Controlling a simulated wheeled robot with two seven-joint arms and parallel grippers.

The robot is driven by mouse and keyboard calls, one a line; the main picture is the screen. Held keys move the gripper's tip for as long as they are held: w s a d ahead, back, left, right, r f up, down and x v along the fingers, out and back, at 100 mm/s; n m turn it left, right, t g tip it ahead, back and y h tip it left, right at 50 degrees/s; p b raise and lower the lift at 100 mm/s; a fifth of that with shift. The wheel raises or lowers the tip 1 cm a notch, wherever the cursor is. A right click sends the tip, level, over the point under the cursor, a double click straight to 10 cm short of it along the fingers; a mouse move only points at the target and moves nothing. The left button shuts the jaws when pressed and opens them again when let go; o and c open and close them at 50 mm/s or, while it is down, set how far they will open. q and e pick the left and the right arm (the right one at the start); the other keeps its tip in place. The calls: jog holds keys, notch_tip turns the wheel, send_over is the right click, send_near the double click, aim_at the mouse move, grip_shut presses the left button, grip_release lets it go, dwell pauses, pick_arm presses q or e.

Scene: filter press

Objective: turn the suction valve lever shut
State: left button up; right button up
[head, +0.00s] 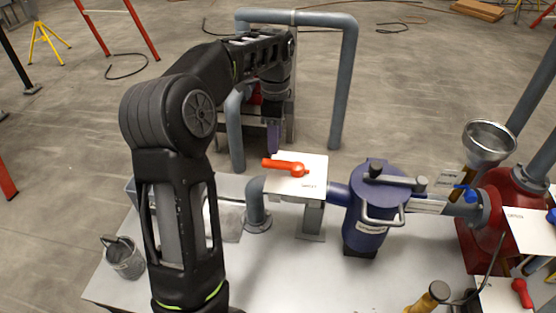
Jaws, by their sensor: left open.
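A red-orange lever (284,167) lies across a white plate (315,172) with a small label that I cannot read clearly. The lever's grip points left, and its round hub sits near the middle of the plate. I take it as the suction valve lever, on the pipe left of the blue strainer body (369,215). My left arm reaches in from the left, and my left gripper (273,138) points down just behind the plate. It is open and looks apart from the lever, with its fingers seen nearly edge-on. My right gripper is not in view.
Another red lever (521,292) is at lower right. A grey pipe (345,85) rises behind the plate. A small bucket (123,258) stands at left.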

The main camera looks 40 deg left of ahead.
aim_at(275, 162)
pick_arm(q)
jog(key=shift+f+p, duration=0.3)
jog(key=shift+f, duration=3.6)
grip_shut()
